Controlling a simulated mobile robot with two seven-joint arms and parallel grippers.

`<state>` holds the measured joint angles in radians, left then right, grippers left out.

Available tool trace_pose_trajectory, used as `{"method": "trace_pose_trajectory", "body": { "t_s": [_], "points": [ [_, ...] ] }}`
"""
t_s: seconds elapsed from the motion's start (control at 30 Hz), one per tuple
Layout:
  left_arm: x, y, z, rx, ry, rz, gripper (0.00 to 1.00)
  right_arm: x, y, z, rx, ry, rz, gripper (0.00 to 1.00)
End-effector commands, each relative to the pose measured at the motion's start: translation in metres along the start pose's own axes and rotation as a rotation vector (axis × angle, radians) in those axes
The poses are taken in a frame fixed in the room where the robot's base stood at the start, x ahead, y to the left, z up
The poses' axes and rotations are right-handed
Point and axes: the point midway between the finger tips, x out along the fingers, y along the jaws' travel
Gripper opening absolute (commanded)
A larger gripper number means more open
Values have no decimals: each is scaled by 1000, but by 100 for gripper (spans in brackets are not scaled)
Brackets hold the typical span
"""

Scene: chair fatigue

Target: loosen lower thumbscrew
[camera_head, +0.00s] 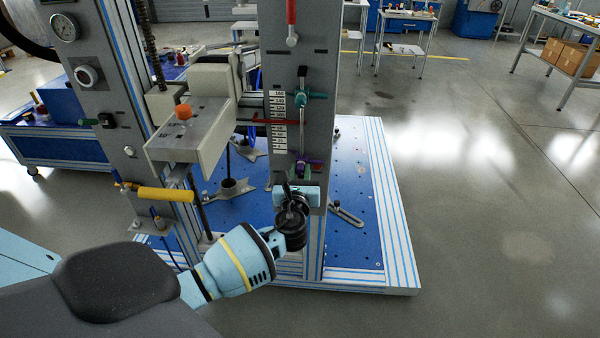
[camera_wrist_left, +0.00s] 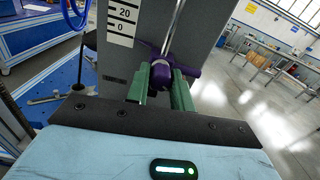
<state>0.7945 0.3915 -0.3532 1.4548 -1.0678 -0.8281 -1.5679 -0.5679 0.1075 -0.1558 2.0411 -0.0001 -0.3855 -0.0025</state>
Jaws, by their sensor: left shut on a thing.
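The lower thumbscrew is the purple knob (camera_head: 312,162) low on the grey upright, at the bottom end of a thin rod. In the left wrist view the purple knob (camera_wrist_left: 158,72) sits between two green fingers, with a purple arm reaching out to the right. My left gripper (camera_head: 301,171) comes up from below and is shut on it; the fingers (camera_wrist_left: 160,88) hide parts of its sides. A teal upper thumbscrew (camera_head: 303,97) sits higher on the same upright, apart from my gripper. My right gripper is in neither view.
A white scale (camera_head: 278,122) and a red pointer (camera_head: 270,121) lie just left of the rod. A pale block with an orange knob (camera_head: 183,111) juts out at left. The blue perforated base plate (camera_head: 352,180) spreads below. Open floor lies to the right.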

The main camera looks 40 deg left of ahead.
Motion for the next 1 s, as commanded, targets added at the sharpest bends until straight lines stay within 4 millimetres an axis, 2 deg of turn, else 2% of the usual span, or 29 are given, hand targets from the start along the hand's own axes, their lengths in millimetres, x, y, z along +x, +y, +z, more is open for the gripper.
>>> {"method": "trace_pose_trajectory", "body": {
  "t_s": [0.37,1.0],
  "points": [
    [0,0,-1,-113,1,0,0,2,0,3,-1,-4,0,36],
    [0,-1,-2,-691,1,1,0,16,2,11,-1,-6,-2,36]
  ]
}}
